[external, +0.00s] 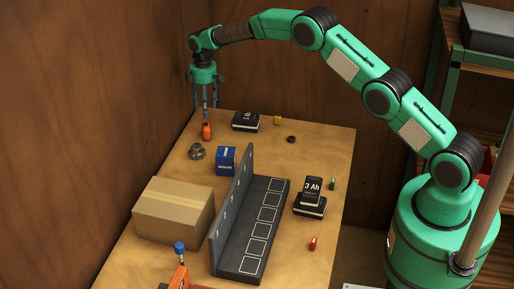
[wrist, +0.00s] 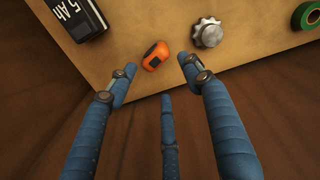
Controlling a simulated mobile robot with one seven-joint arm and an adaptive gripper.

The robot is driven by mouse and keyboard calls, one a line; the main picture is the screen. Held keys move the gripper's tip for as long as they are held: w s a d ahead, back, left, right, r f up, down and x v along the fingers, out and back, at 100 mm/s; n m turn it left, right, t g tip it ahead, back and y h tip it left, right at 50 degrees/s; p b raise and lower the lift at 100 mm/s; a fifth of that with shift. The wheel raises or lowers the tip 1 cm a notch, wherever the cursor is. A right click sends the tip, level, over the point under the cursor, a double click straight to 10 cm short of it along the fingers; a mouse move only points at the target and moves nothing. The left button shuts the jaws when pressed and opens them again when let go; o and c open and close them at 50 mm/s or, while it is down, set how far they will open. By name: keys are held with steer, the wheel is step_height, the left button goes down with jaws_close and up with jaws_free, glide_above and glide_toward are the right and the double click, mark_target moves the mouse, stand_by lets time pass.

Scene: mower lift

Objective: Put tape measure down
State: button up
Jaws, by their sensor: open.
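The tape measure (external: 206,131) is a small orange and dark thing lying on the wooden table (external: 325,165) near its far left edge. It also shows in the wrist view (wrist: 156,56), on the table top close to the edge. My gripper (external: 207,108) hangs over the far end of the table, just above the tape measure. In the wrist view its blue fingers (wrist: 157,82) are spread apart and hold nothing. The tape measure lies beyond the fingertips, between the two outer ones in the picture, and looks apart from them.
A black battery (external: 246,120) lies right of the tape measure. A grey knob-like part (external: 196,152) and a blue box (external: 226,160) stand nearer. A cardboard box (external: 172,210) and a dark slotted rack (external: 262,225) fill the middle. Wooden walls stand close behind and left.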

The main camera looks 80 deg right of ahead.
steer(key=shift+r, duration=0.1)
steer(key=s+a+r, duration=0.2)
steer(key=a+r, duration=0.2)
steer(key=r, duration=0.3)
steer(key=s+a+r+t, duration=0.1)
steer(key=a+r, duration=0.3)
steer(key=r, duration=0.3)
steer(key=s+a+r, duration=0.2)
steer(key=a+r, duration=0.2)
steer(key=r, duration=0.4)
steer(key=s+a+r+m+t, duration=0.2)
steer(key=s+a+r, duration=1.1)
steer(key=s+r, duration=0.15)
steer(key=s+a+r, duration=0.2)
steer(key=s+a, duration=0.2)
steer(key=s, duration=0.3)
steer(key=s+a+r+t, duration=0.1)
steer(key=s+a+r, duration=0.1)
steer(key=s+a, duration=0.3)
steer(key=s+a+r, duration=0.2)
steer(key=s+r, duration=0.1)
steer(key=s, duration=0.5)
steer(key=s+a+f+m, duration=0.1)
steer(key=s+a+f, duration=0.2)
steer(key=s, duration=0.7)
steer(key=s+a+f+m+t, duration=0.1)
steer(key=s+a+f, duration=0.2)
steer(key=s, duration=0.6)
steer(key=shift+s+f, duration=0.2)
steer(key=shift+s, duration=0.15)
